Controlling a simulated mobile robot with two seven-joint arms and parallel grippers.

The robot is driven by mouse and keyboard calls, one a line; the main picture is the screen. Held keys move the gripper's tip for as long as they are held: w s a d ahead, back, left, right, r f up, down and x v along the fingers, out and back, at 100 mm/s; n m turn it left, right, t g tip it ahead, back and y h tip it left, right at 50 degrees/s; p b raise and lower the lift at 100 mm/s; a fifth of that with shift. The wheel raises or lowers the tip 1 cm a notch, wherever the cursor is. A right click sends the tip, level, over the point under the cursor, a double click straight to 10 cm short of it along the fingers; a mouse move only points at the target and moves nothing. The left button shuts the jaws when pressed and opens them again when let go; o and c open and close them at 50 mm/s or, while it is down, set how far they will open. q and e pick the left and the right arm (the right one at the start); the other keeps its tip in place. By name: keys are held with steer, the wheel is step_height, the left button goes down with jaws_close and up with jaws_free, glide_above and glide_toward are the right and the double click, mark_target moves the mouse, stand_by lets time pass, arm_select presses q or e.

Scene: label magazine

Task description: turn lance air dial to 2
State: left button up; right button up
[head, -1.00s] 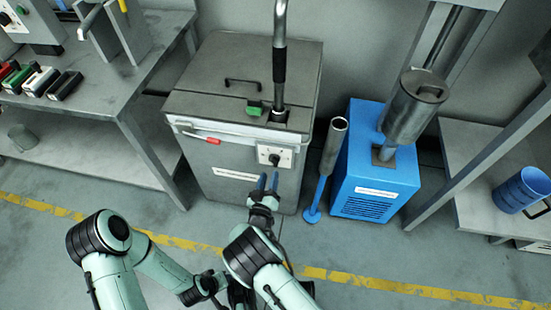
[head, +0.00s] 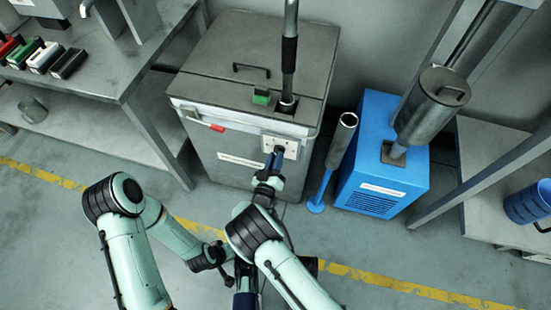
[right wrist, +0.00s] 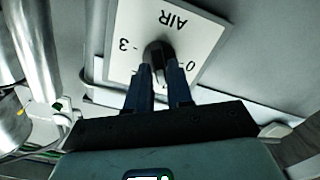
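The lance air dial (right wrist: 158,50) is a dark round knob on a white plate (right wrist: 190,32). The plate reads AIR, with 0 and 3 visible, upside down in the right wrist view; other marks and the dial's pointer are hidden. In the head view the plate (head: 292,146) is on the front of a grey cabinet (head: 235,178). My right gripper (head: 274,157) is at the dial, its blue fingers apart on either side of the knob. I cannot tell whether they touch it. My left arm is folded low; its gripper's fingers are not clear.
A blue unit (head: 375,175) and a blue stand with a grey tube (head: 340,142) are close on the right. A grey bench (head: 120,78) is on the left.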

jaws_close()
arm_select(q)
steer(key=shift+w, duration=0.1)
arm_select(e)
steer(key=shift+m, duration=0.4)
arm_select(q)
steer(key=shift+w+a+f+t+b, duration=0.15)
steer(key=shift+w+a+f+b, duration=0.25)
steer(key=shift+w, duration=0.15)
steer(key=shift+w+a+f+t+b, duration=0.15)
steer(key=shift+w+a+f+b, duration=0.15)
steer(key=shift+w, duration=0.25)
arm_select(e)
steer(key=shift+d+m, duration=0.15)
steer(key=shift+m, duration=2.6)
steer(key=shift+d+m, duration=0.15)
steer(key=shift+m, duration=2.6)
arm_select(q)
steer(key=shift+f, duration=0.1)
